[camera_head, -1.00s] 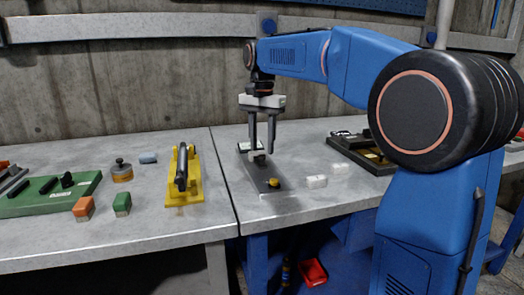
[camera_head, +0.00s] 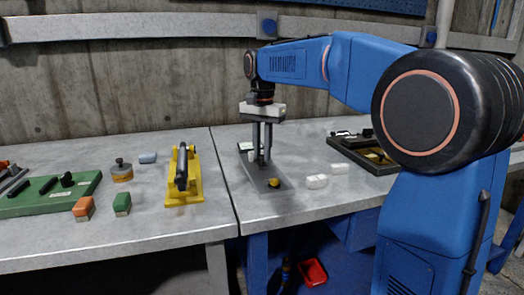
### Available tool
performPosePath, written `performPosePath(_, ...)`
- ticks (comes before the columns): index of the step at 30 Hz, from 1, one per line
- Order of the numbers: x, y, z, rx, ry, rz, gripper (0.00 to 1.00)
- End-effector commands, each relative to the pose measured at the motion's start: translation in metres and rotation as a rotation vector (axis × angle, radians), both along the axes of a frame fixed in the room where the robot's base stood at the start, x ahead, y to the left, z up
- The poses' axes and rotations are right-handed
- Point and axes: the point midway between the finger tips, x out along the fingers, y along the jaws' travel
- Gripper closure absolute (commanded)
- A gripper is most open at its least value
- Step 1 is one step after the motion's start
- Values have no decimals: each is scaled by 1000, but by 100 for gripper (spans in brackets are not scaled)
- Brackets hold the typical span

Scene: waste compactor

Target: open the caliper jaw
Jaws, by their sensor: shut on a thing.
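My gripper (camera_head: 262,158) points straight down over the far half of the caliper. Its two dark fingers are close together and shut on the jaw part, with the pale piece showing at their left. The fingers hide most of what is between them, so the exact contact is unclear.
White blocks (camera_head: 317,182) lie right of the caliper, and a dark tray (camera_head: 365,150) stands farther right. A yellow fixture (camera_head: 184,190) with a black bar is on the left bench. A green board (camera_head: 50,195) and small blocks lie farther left. A concrete wall is behind.

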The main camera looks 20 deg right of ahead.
Motion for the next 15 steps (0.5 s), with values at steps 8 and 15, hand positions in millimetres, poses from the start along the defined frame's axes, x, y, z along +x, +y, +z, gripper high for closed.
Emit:
performPosePath(8, -21, 0, 0, 0, 0, 0, 100)
performPosePath(15, -20, 0, 0, 0, 0, 0, 75)
